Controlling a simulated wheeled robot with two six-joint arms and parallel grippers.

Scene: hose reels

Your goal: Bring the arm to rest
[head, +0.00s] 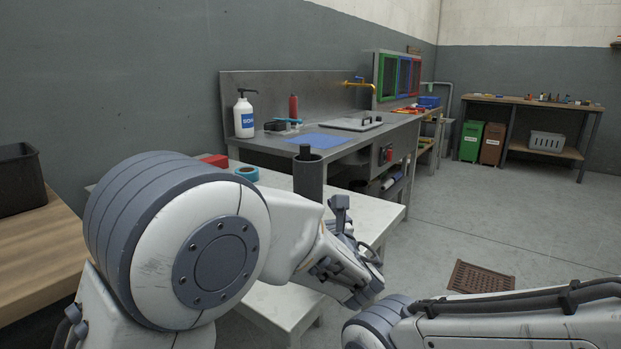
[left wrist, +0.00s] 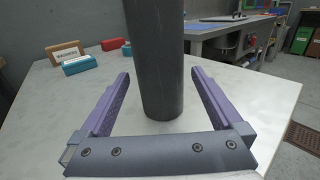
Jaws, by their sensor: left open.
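My left arm reaches forward over a white table (head: 270,300) in the head view. My left gripper (left wrist: 160,74) is open in the left wrist view, its two purple fingers apart on either side of a dark grey cylinder (left wrist: 156,45). The cylinder stands upright on the table, with a gap beside each finger. In the head view the cylinder (head: 309,178) rises just behind my left wrist, which hides its lower part. My right arm lies across the lower right of the head view. Its gripper is not in view.
A red block (left wrist: 115,44), a teal block (left wrist: 83,65) and a wooden-framed sign (left wrist: 66,53) are on the table left of the cylinder. A metal workbench (head: 345,150) with a soap bottle (head: 244,118) stands behind. Open floor lies right, with a brown grate (head: 481,278).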

